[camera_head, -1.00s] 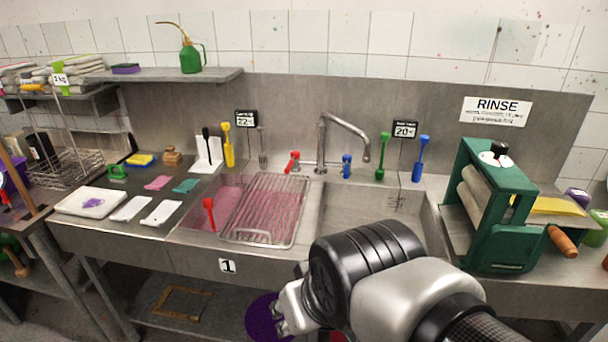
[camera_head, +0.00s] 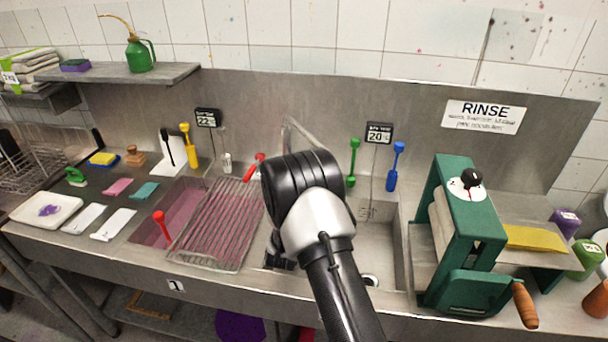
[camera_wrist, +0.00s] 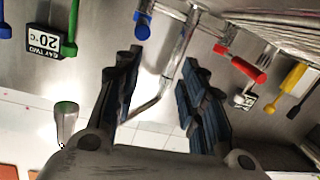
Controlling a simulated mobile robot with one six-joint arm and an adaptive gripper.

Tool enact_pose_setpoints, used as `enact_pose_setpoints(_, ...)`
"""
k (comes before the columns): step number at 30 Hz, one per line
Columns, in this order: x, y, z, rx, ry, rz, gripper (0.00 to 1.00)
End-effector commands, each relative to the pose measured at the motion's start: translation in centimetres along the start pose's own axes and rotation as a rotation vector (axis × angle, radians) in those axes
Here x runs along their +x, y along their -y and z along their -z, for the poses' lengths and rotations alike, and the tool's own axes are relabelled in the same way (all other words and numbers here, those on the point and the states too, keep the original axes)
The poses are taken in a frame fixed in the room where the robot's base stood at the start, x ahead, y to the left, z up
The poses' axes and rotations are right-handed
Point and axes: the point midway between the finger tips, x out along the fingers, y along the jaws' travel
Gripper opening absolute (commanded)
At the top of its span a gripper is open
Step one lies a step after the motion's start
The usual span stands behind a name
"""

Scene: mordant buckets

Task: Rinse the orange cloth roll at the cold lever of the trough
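In the wrist view my gripper (camera_wrist: 160,65) is open, with dark fingers spread apart and no cloth seen between them. The blue cold lever (camera_wrist: 142,27) is beyond the left finger in that upside-down view, and the tap spout (camera_wrist: 172,75) shows between the fingers. The red lever (camera_wrist: 242,64) is to the right; it also shows in the head view (camera_head: 254,167). In the head view my arm hides the blue lever and most of the gripper, above the trough's right basin (camera_head: 385,240). I cannot identify the orange cloth roll in any view.
A pink-stained drain rack (camera_head: 215,220) covers much of the left basin. A green wringer (camera_head: 470,235) with a wooden handle stands right of the trough. Green (camera_head: 353,160) and blue (camera_head: 396,165) upright tools and a 20° sign (camera_head: 379,133) stand along the back.

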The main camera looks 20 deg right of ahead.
Motion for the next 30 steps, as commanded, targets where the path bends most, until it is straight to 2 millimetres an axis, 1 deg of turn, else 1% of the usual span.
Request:
enact_pose_setpoints(1,0.0,-0.5,-1.3,-0.019,-0.022,-0.026,0.38)
enact_pose_setpoints(4,-0.1,-1.4,-2.8,-0.045,-0.069,-0.068,0.38)
enact_pose_setpoints(8,-0.1,-2.1,-3.6,-0.064,-0.101,-0.096,0.38)
enact_pose_setpoints(11,0.6,-2.2,-3.6,-0.064,-0.109,-0.102,0.38)
enact_pose_setpoints(14,2.0,-2.4,-3.5,-0.064,-0.109,-0.102,0.38)
enact_pose_setpoints(24,8.7,-3.1,-2.9,-0.064,-0.108,-0.101,0.38)
enact_pose_setpoints(27,10.0,-3.1,-2.8,-0.064,-0.107,-0.100,0.38)
enact_pose_setpoints(30,10.9,-3.2,-2.6,-0.065,-0.106,-0.099,0.38)
